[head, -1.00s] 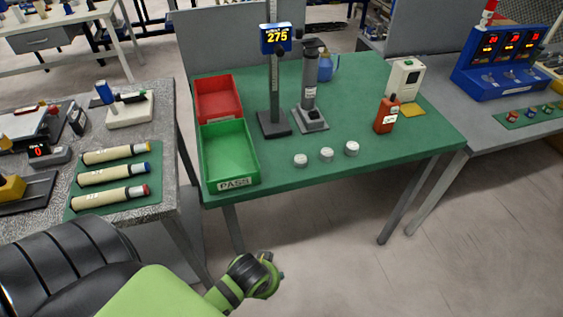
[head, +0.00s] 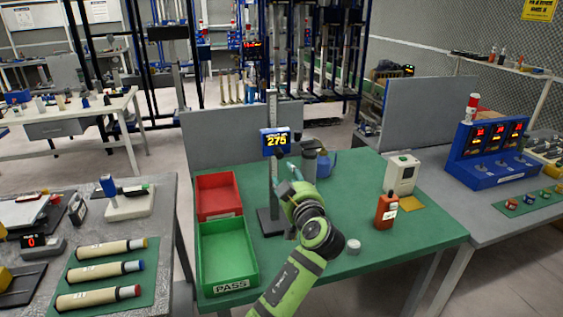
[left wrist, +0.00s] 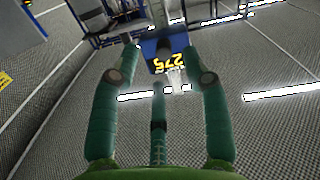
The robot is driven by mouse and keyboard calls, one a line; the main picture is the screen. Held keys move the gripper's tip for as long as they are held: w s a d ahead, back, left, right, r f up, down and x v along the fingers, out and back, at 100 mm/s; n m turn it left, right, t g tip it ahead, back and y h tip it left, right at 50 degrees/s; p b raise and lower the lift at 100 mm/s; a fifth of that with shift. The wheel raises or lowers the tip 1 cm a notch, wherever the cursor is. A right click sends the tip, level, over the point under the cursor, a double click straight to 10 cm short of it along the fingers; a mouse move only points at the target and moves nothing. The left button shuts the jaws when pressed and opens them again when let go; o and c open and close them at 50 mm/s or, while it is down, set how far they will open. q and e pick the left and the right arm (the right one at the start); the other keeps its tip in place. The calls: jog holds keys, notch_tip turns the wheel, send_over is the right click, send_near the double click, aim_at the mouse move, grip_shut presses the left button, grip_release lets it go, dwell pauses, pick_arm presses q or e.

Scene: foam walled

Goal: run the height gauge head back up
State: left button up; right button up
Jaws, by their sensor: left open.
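The height gauge is a grey column (head: 272,105) on a dark base (head: 269,222) on the green table. Its blue head (head: 275,141) sits partway up the column and reads 275 in yellow. My left gripper (head: 292,176) is over the table, just below and right of the head. My right gripper is not in view.
A red bin (head: 217,213) and a green PASS bin (head: 252,268) stand left of the gauge. A white cap (head: 354,247), an orange device (head: 386,212) and a white box (head: 402,175) stand to the right. A grey panel (head: 215,140) rises behind.

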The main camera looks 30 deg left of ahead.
aim_at(280, 155)
pick_arm(q)
jog(key=shift+n+y, duration=0.3)
jog(key=shift+n, duration=0.1)
jog(key=w+a+p, duration=0.1)
jog(key=w+a+r+p, duration=0.1)
jog(key=w+a, duration=0.1)
jog(key=w+a+r+p, duration=0.1)
jog(key=a, duration=0.1)
jog(key=shift+w+r, duration=0.15)
jog(key=shift+w, duration=0.15)
jog(key=shift+w+a, duration=0.25)
jog(key=shift+a, duration=0.05)
jog(key=shift+c, duration=0.4)
grip_shut()
